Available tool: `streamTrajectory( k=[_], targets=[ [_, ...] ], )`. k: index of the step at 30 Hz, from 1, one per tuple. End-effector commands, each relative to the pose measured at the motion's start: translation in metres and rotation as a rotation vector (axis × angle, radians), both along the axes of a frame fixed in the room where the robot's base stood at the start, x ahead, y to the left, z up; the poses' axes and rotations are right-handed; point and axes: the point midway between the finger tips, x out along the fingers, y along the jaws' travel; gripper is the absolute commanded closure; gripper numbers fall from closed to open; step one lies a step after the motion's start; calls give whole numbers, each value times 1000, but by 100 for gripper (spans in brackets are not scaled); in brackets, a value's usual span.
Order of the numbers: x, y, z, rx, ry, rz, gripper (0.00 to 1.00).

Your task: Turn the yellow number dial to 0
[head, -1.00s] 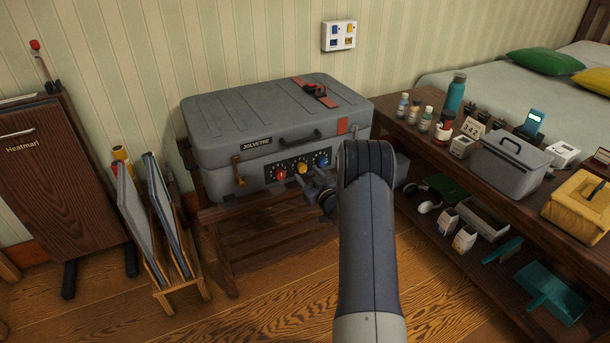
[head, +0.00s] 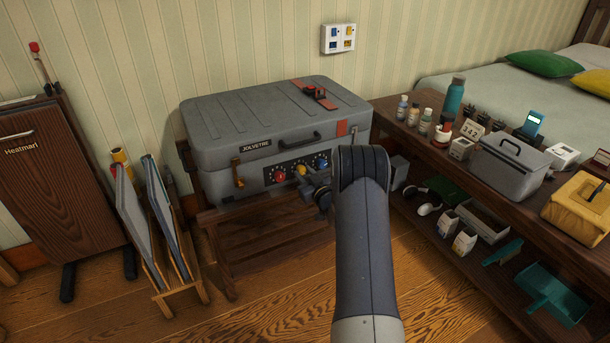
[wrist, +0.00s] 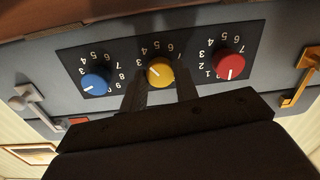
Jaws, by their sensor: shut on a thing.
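The yellow number dial (head: 301,169) is the middle of three dials on a dark panel on the front of the grey suitcase (head: 225,160). In the wrist view, which is upside down, the yellow dial (wrist: 160,71) has a white pointer mark slanting to the upper left, with digits such as 4, 5 and 6 above it. My gripper (wrist: 160,90) has its two dark fingers at the dial's sides, shut on it. The fingers and palm hide the digits below the dial. In the head view my arm partly covers the gripper.
The red dial (wrist: 229,64) and blue dial (wrist: 95,80) sit close on either side. The suitcase rests on a wooden rack (head: 265,240). A loaded wooden shelf stands at the right (head: 540,225). Floor in front is clear.

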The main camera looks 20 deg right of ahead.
Motion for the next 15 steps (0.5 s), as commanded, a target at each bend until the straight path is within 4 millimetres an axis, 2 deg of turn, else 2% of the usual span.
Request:
streamTrajectory(
  k=[3,15],
  targets=[
    [0,0,0,0,0,1,94],
    [0,0,-3,-89,-3,1,94]
  ],
)
